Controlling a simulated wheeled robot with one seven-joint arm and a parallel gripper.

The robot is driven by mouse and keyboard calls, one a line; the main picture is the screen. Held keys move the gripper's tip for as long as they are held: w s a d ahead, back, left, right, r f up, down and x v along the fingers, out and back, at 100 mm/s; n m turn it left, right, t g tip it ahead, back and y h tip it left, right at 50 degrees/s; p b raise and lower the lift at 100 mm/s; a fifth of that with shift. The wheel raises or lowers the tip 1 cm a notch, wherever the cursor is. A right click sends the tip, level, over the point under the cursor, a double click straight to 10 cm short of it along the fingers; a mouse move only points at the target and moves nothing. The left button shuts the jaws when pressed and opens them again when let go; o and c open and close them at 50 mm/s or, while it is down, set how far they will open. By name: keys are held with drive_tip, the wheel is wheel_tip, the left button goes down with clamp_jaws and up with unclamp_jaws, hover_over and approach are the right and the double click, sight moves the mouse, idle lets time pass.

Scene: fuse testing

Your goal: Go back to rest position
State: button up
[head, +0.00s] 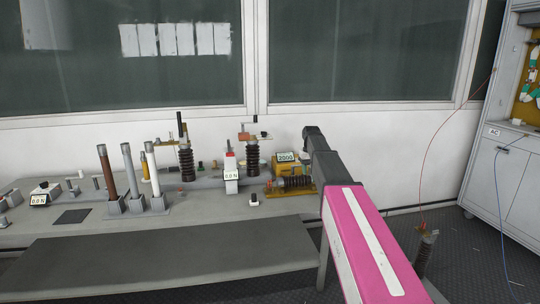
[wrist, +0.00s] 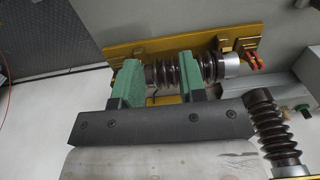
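My gripper (wrist: 158,82) shows in the wrist view with two green fingers set well apart and nothing seen clamped between them. A brown ribbed insulator (wrist: 173,72) lies on its side on a yellow base (wrist: 122,50), just beyond the fingertips. The right finger overlaps it in the picture; I cannot tell whether they touch. In the head view my pink and dark arm reaches over the bench's right end, and the fingers cannot be made out. The lying insulator (head: 296,182) shows there beside the arm, below a yellow device (head: 286,168) with a display reading 2000.
A cabinet (head: 502,178) stands at right, with red and blue wires hanging nearby. A windowed wall backs the bench.

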drive_tip(key=s+f, duration=0.8)
drive_tip(key=s, duration=0.4)
drive_tip(key=s+f+m, duration=0.1)
drive_tip(key=s+f, duration=0.7)
drive_tip(key=s, duration=0.4)
drive_tip(key=s+f+m, duration=0.1)
drive_tip(key=s+f, duration=0.7)
drive_tip(key=s, duration=0.4)
drive_tip(key=shift+d, duration=0.2)
